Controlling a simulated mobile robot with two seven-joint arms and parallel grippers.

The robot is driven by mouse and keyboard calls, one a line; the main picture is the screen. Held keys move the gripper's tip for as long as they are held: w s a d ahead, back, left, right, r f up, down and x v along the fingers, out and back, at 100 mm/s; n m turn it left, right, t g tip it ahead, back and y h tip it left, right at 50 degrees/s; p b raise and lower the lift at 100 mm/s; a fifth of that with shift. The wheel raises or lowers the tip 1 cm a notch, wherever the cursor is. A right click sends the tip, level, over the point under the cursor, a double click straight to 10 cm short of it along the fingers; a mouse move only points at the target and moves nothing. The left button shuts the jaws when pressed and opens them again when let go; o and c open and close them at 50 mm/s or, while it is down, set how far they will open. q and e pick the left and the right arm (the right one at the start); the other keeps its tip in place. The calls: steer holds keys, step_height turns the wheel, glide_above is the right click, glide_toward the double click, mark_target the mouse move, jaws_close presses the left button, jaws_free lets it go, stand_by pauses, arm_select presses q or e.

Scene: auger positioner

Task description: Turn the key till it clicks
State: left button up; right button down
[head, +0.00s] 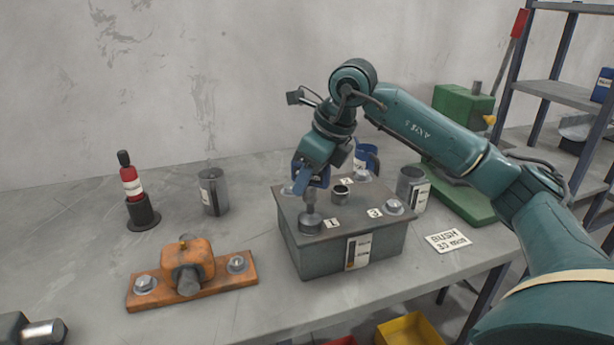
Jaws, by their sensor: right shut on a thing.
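A grey box (345,253) stands on the table, with a flat brown-grey top plate (345,222) marked 1, 2 and 3. My right gripper (311,182) reaches down over the plate's front left corner, by the mark 1. It is shut on an upright metal shaft (310,197), which looks like the key. The shaft's lower end meets a round metal piece (310,225) on the plate. The fingers hide the shaft's top, and I cannot tell how far it is turned.
An orange bearing block (188,262) on a bolted base lies at front left. A red bottle (130,182) and metal mugs (213,190) (411,184) stand farther back. A "BUSH 30 mm" card (448,241) lies right of the box. Shelving (560,93) stands at right.

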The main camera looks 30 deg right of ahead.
stand_by(0.5)
steer(key=shift+m+h, duration=0.4)
steer(key=shift+m, duration=0.8)
steer(key=shift+d+m+t+h, duration=0.1)
steer(key=shift+m+t+h, duration=0.3)
steer(key=shift+m, duration=0.7)
steer(key=shift+m+h, duration=0.3)
steer(key=shift+m, duration=0.2)
steer(key=shift+w+d+m, duration=0.1)
steer(key=shift+m, duration=0.6)
steer(key=shift+h, duration=0.3)
